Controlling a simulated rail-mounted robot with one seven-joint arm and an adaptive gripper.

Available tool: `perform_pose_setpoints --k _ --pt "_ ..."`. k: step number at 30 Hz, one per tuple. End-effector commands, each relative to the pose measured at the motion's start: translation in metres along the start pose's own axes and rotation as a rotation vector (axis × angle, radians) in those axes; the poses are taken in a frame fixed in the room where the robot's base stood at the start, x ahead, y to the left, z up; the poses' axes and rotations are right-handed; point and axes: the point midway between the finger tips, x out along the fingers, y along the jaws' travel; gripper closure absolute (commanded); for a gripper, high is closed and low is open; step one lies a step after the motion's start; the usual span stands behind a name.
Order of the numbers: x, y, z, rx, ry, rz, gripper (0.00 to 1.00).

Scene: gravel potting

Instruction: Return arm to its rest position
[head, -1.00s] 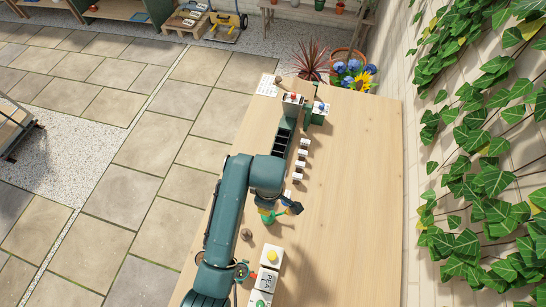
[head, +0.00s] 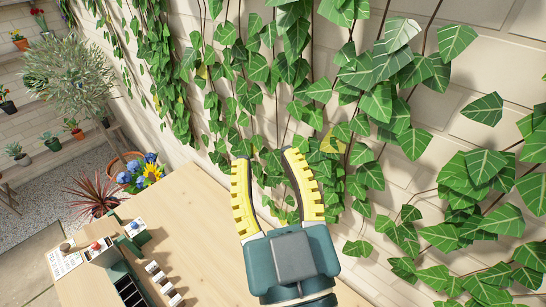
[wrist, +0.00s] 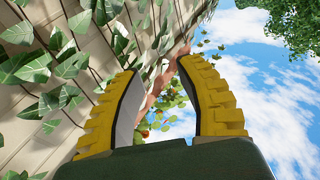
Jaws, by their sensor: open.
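My gripper (head: 268,170) is raised in front of the ivy-covered wall in the head view. Its two yellow, ribbed fingers are spread apart with nothing between them. The wrist view also shows my gripper (wrist: 158,85) open and empty, with wall, ivy and sky beyond it. The wooden table (head: 185,215) lies below and to the left of my gripper in the head view.
Ivy (head: 360,100) covers the pale wall (head: 480,140). The table holds a dark compartmented tray (head: 128,288), several small white blocks (head: 160,279) and a printed sheet (head: 64,262). A potted plant with blue and yellow flowers (head: 140,172) stands beyond the table.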

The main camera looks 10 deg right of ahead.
Motion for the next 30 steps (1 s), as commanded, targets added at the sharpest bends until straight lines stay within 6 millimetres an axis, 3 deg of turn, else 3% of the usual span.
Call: perform_pose_setpoints --k 1,4,13,17,24,27,30 --pt "-0.008 0.011 -0.015 0.033 0.050 0.024 0.63" --pt "-0.015 0.019 -0.030 0.068 0.099 0.041 0.63" --pt "-0.015 0.018 -0.030 0.070 0.100 0.040 0.63" --pt "-0.006 0.021 -0.066 0.073 0.100 0.039 0.63" --pt "0.017 0.029 -0.149 0.085 0.100 0.039 0.63" --pt "0.019 0.030 -0.158 0.087 0.100 0.039 0.63" --pt "0.018 0.029 -0.152 0.088 0.098 0.039 0.63"
